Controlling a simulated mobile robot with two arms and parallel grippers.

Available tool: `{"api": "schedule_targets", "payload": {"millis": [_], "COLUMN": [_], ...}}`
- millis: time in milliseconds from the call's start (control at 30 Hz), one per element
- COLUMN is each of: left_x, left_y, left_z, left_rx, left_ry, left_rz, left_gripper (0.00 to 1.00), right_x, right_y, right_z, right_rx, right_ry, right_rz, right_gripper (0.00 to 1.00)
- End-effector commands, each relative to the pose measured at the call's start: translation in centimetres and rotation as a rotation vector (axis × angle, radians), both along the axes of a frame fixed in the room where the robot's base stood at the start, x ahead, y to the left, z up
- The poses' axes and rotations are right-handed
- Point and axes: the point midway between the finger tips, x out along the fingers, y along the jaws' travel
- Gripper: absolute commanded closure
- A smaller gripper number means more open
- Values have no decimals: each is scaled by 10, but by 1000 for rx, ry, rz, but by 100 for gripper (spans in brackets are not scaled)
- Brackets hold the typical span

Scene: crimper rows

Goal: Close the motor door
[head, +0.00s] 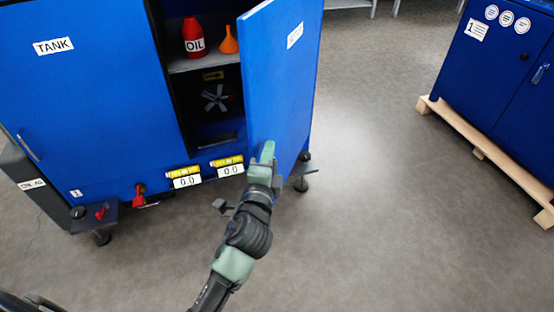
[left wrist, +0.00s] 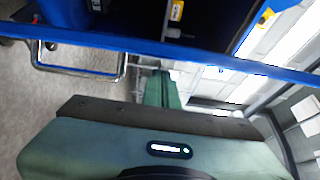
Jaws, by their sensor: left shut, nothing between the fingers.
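The blue motor door (head: 282,85) stands open, swung outward at the right of the blue cabinet. A white label, seen at a slant, is near its top. My left gripper (head: 266,152) is shut and empty at the lower part of the door, over its bottom edge in the head view. In the left wrist view, the shut green fingers (left wrist: 162,88) point toward a blue edge (left wrist: 160,48), likely of the door, that crosses the picture. I cannot tell whether they touch it. My right gripper is not in view.
Inside the cabinet are a red oil bottle (head: 194,38), an orange funnel (head: 229,40) and a fan (head: 215,98). The closed tank door (head: 85,95) is at left. Two yellow-and-white displays (head: 228,166) sit below. Another blue cabinet (head: 500,75) stands on a pallet at right; grey floor between is clear.

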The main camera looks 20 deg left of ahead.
Motion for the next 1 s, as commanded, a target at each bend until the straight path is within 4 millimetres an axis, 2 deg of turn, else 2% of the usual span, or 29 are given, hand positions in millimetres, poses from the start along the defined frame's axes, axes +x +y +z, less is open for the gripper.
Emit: {"api": "schedule_targets", "payload": {"millis": [167, 667, 867, 967, 1000], "left_x": [1, 2, 4, 7, 9], "left_y": [10, 17, 41, 60, 68], "left_z": [1, 2, 3, 4, 4], "left_rx": [0, 0, 7, 8, 10], "left_ry": [-2, -2, 0, 0, 0], "left_rz": [-1, -10, -52, -85, -102], "left_gripper": [100, 100, 100, 100, 100], "right_x": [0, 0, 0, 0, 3], "right_y": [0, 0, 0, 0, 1], "right_z": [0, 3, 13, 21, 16], "right_rx": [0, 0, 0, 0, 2], "right_ry": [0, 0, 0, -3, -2], "right_rz": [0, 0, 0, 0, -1], "right_gripper": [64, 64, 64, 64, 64]}}
